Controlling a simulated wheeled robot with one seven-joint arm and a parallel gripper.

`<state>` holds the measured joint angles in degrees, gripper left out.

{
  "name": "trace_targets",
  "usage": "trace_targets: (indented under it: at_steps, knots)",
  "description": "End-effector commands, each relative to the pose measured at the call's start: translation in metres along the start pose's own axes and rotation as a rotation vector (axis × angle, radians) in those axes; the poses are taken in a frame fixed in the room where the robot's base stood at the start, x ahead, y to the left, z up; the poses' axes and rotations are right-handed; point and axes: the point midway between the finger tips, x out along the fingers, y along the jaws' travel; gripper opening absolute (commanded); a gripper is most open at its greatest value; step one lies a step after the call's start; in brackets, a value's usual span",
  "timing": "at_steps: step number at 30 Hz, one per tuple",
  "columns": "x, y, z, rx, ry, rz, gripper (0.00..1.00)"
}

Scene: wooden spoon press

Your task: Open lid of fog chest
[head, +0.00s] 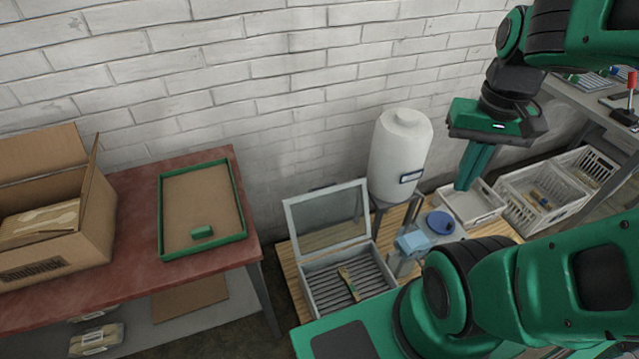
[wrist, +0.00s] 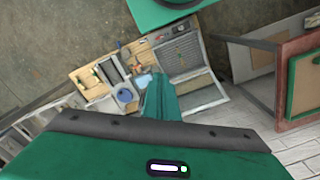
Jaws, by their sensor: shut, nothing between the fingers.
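The fog chest is a grey box (head: 318,291) on the wooden bench. Its slatted floor shows, with a small wooden piece (head: 349,283) on it. Its clear-paned, grey-framed lid (head: 361,211) stands raised and open at the back, near the wall. The wrist view shows the chest (wrist: 197,47) and its lid (wrist: 207,104) too. My gripper (head: 464,188) is shut and empty, pointing down, up and to the right of the chest and apart from the lid. It also shows in the wrist view (wrist: 160,77), covering part of the lid.
A white tank (head: 400,155) stands behind the chest, with a blue round lid (head: 440,222) nearby. White crates (head: 540,190) lie at the right. A red table (head: 130,270) at the left holds a cardboard box (head: 95,220) and a green-rimmed tray (head: 163,215).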

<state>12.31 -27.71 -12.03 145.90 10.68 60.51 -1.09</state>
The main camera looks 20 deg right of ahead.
Motion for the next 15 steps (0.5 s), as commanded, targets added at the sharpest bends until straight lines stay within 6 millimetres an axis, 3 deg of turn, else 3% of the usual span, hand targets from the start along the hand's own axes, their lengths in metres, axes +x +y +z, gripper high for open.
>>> trace_targets:
  at_steps: [8, 15]
  knots:
    - [-0.002, -0.032, -0.083, -0.083, -0.012, 0.049, 0.00]
    - [0.017, -0.077, -0.162, -0.171, -0.018, 0.080, 0.00]
